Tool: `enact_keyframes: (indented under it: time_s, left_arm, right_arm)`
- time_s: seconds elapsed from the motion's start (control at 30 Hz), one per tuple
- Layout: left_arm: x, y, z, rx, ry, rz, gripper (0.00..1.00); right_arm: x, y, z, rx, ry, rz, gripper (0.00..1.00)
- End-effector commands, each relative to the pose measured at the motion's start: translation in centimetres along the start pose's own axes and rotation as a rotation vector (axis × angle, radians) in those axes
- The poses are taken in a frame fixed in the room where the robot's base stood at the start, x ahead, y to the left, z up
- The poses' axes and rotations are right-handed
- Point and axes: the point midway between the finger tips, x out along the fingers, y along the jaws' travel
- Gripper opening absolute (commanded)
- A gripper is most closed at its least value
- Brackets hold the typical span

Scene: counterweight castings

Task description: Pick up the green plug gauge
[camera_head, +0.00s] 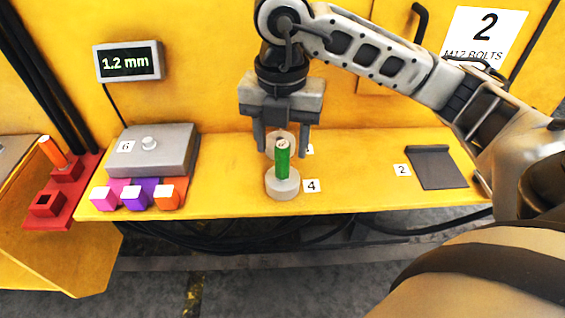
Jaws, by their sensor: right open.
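The green plug gauge (283,161) stands upright at the middle of the yellow ledge. Its lower end is in or on a pale grey round casting (283,188) beside the label 4. My right gripper (282,153) points down with its jaws open. In the picture, one finger is on each side of the gauge's upper part, with a gap on both sides. I cannot tell whether the fingers are level with the gauge in depth. My left gripper is not in view.
Another round casting (271,142) stands behind the gauge, partly hidden. A grey box (152,153) and pink, purple and orange blocks (134,196) stand left. A red holder (67,198) holds an orange gauge (53,152). A dark plate (437,170) lies right. The ledge between is clear.

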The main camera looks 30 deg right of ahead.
Motion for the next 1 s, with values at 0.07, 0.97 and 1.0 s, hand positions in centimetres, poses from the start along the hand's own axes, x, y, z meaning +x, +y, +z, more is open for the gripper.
enact_keyframes:
  time_s: [0.07,0.97,1.0]
  left_arm:
    - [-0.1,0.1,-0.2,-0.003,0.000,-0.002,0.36]
    - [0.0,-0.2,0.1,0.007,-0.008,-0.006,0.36]
    - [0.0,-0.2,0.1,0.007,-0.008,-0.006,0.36]
  right_arm:
    - [1.2,-0.2,0.1,0.001,0.003,-0.007,0.51]
    - [4.5,-0.1,0.2,0.000,0.000,-0.001,0.00]
    - [4.5,-0.1,0.2,0.000,0.000,-0.001,0.00]
